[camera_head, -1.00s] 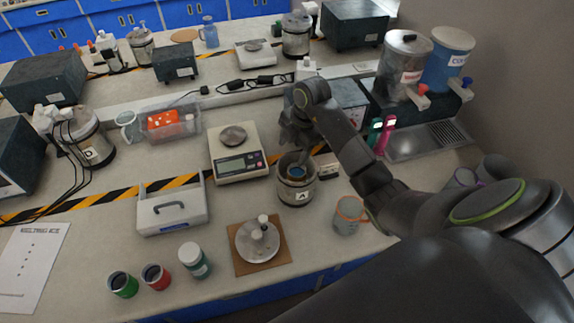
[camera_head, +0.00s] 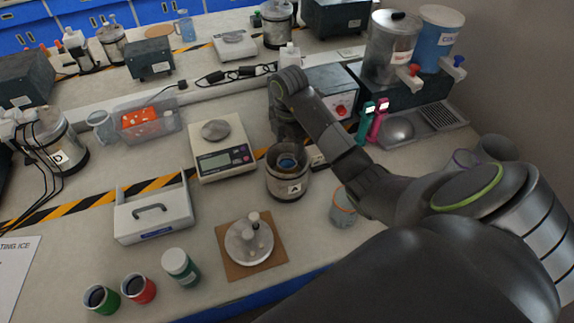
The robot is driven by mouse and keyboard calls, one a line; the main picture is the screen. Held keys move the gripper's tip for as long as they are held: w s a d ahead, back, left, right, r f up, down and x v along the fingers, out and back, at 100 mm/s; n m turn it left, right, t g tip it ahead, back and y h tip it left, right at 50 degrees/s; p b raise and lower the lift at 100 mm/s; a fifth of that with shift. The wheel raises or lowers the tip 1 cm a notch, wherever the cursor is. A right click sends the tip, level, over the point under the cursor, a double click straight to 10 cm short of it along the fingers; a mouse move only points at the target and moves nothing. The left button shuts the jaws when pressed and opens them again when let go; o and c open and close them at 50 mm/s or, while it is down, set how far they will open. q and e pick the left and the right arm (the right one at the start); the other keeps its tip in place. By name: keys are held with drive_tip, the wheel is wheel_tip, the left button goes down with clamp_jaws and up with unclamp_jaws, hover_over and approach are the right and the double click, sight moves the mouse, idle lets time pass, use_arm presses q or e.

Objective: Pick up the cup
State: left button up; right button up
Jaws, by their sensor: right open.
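Several cups are in view. A grey mug with an orange rim (camera_head: 343,208) stands at the right of the bench, partly hidden by my right arm. A green cup (camera_head: 101,299) and a red cup (camera_head: 139,288) with dark insides stand at the front left. A metal can marked A (camera_head: 287,181) stands mid-bench, with something blue inside. My right gripper (camera_head: 287,139) points down just behind and above this can; it is open and looks empty. Its fingertips are dark and hard to make out. My left gripper is out of view.
A scale (camera_head: 222,160) and a grey carrier with a handle (camera_head: 153,214) stand left of the can. A brown board (camera_head: 234,270) with a round metal piece lies in front. Dispensers (camera_head: 391,48) stand at the back right.

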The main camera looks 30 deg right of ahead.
sight(288, 156)
use_arm(q)
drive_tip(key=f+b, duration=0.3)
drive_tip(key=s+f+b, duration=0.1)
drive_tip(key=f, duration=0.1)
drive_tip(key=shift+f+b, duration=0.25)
drive_tip(key=shift+b, duration=0.05)
use_arm(e)
wheel_tip(288, 156, down, 5)
drive_tip(key=shift+f, duration=0.2)
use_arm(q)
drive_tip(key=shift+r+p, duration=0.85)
use_arm(e)
drive_tip(key=f, duration=0.4)
drive_tip(key=shift+s+a+f, duration=0.15)
drive_tip(key=shift+s+a, duration=0.1)
drive_tip(key=shift+a, duration=0.15)
drive_tip(key=shift+f, duration=0.4)
drive_tip(key=shift+c, duration=0.4)
drive_tip(key=c, duration=0.7)
